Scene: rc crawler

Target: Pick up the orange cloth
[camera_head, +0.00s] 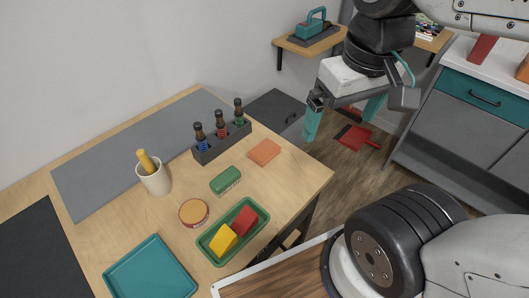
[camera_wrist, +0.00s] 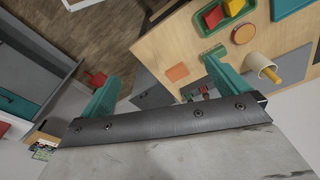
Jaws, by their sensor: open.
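The orange cloth (camera_head: 264,151) is a small flat folded square lying on the wooden table near its right edge, beside the dark bottle holder. It also shows in the wrist view (camera_wrist: 177,72), between my two teal fingers in the picture but well away from them. My gripper (camera_head: 340,126) is open and empty. It is in the air beyond the table's right edge, to the right of the cloth and above it. Nothing hides the cloth.
The dark holder (camera_head: 222,143) with 3 bottles stands left of the cloth. A green sponge-like block (camera_head: 225,180), a round orange-topped tin (camera_head: 194,212) and a green tray (camera_head: 209,244) with red and yellow blocks are nearby. The table between cloth and right edge is clear.

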